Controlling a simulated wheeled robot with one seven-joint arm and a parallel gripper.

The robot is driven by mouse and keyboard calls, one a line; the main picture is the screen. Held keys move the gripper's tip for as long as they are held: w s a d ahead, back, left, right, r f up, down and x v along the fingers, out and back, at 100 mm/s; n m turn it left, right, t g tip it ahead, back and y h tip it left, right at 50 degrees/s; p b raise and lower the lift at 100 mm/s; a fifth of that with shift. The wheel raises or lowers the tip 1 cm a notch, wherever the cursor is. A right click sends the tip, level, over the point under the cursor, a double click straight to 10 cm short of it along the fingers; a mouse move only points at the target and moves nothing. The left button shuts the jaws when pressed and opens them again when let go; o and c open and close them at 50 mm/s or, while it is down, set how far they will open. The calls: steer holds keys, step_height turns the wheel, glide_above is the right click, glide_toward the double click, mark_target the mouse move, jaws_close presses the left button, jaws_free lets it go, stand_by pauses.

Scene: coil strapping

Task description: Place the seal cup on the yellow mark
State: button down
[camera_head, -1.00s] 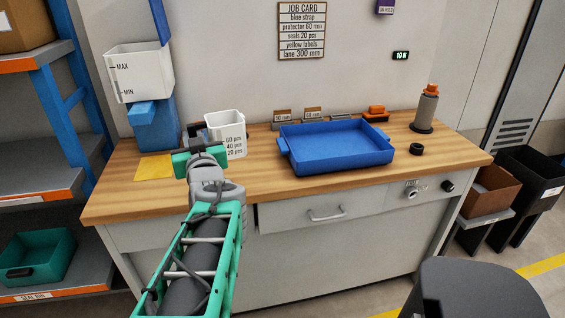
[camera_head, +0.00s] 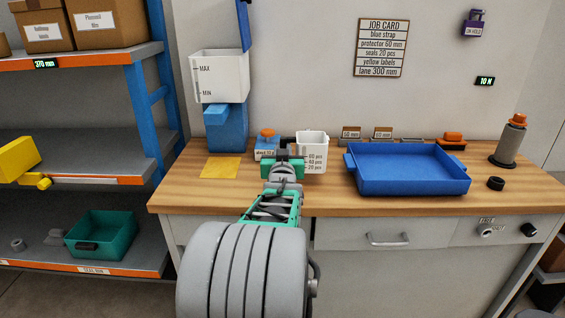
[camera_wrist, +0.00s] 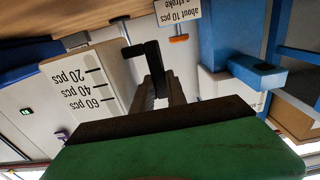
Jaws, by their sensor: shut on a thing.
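The seal cup (camera_head: 313,150) is a white cup with 60, 40 and 20 pcs marks and a black handle. It is upright at the back of the wooden bench; I cannot tell whether its base touches the top. My gripper (camera_head: 284,165) is on its left side, shut on the handle. In the wrist view, which is upside down, the cup (camera_wrist: 85,80) is at left and my gripper's fingers (camera_wrist: 155,92) meet the black handle. The yellow mark (camera_head: 220,168) is a bare flat square on the bench, left of my gripper.
A blue dispenser (camera_head: 227,130) with a white bin (camera_head: 219,77) stands behind the yellow mark. A small "about 10 pcs" stroke dispenser (camera_head: 267,148) with an orange knob stands just left of the cup. A blue tray (camera_head: 410,180) lies to the right.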

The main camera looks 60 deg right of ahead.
steer(key=shift+w+d+f, duration=0.1)
steer(key=shift+w+f, duration=0.05)
steer(key=shift+f, duration=0.55)
steer(key=shift+w+d+f, duration=0.15)
steer(key=shift+f, duration=0.6)
steer(key=shift+w+d+f, duration=0.1)
steer(key=shift+w+f, duration=0.05)
steer(key=shift+f, duration=0.55)
steer(key=shift+f+b, duration=0.2)
steer(key=shift+b, duration=0.25)
steer(key=c, duration=1.3)
jaws_free()
steer(key=shift+c, duration=0.2)
steer(key=shift+s+a+r+p, duration=0.1)
steer(key=shift+a+r+p, duration=0.1)
steer(key=shift+r+p, duration=0.1)
steer(key=v, duration=1.1)
steer(key=shift+s+a+f, duration=0.15)
steer(key=shift+a, duration=0.15)
